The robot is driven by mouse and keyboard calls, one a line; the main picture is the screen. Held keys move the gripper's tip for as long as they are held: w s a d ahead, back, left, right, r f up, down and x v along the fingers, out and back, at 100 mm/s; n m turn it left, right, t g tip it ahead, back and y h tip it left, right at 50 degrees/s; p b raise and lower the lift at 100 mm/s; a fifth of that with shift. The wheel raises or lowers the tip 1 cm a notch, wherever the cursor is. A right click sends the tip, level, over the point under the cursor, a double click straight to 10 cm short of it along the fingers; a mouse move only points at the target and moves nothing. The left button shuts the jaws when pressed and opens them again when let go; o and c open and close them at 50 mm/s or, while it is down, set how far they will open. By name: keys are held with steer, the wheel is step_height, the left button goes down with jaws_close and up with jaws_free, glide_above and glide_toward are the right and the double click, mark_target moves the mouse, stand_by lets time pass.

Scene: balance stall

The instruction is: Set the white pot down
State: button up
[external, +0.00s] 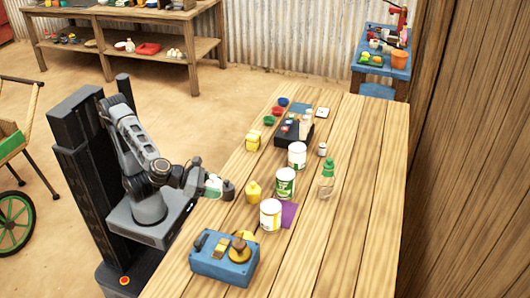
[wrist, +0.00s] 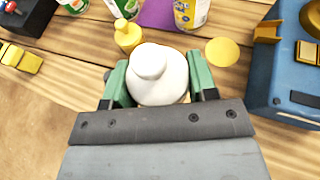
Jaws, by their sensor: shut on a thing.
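The white pot (wrist: 160,85) has a rounded body and a knob-like top. In the wrist view it sits between the two green fingers of my gripper (wrist: 158,88), which is shut on it. In the external view my gripper (external: 214,186) is at the left edge of the wooden table (external: 345,215). The pot's base is hidden, so I cannot tell whether it touches the table. A similar yellow pot (wrist: 128,36) stands just beyond it, and it also shows in the external view (external: 254,192).
A blue balance box (external: 222,262) stands on the table's near end, right in the wrist view (wrist: 290,75). A yellow disc (wrist: 222,52) lies beside the held pot. A purple mat (external: 289,214), white cans (external: 270,215) and a green-capped bottle (external: 326,181) stand farther in. The table's right side is clear.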

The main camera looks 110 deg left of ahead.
steer(key=shift+w+r, duration=0.1)
steer(key=shift+r, duration=0.25)
steer(key=w+r+m+h+p, duration=0.1)
steer(key=w+r+p, duration=0.3)
steer(key=w+p, duration=0.3)
steer(key=w+a+f+p, duration=0.2)
steer(key=a+p, duration=0.3)
steer(key=p, duration=0.9)
steer(key=shift+a+f, duration=0.25)
steer(key=shift+f, duration=0.05)
